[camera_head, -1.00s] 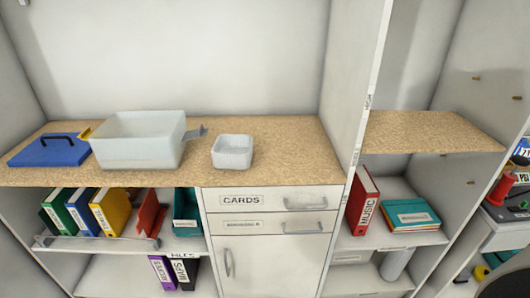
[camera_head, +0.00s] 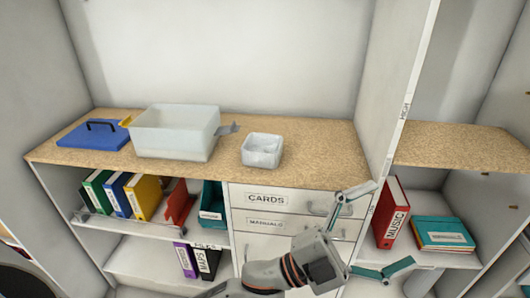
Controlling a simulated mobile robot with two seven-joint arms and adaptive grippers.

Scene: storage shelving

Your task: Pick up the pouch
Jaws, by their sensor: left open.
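I cannot pick out a pouch with certainty. A flat stack of teal and orange items with a white label (camera_head: 445,234) lies in the right shelf compartment, beside the red MUSIC binder (camera_head: 392,212). My left gripper (camera_head: 394,222) reaches in from the bottom. Its two teal-tipped fingers are spread wide, with nothing visible between them. It appears in front of the drawers and the right compartment, left of the stack. How far it is from the stack is hard to tell. My right gripper is not in view.
On the wood-toned top stand a blue lid (camera_head: 95,137), a large translucent bin (camera_head: 175,131) and a small white container (camera_head: 262,151). Several binders fill the left shelf. A vertical white panel (camera_head: 400,95) divides the cabinet. The CARDS drawer (camera_head: 265,198) is shut.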

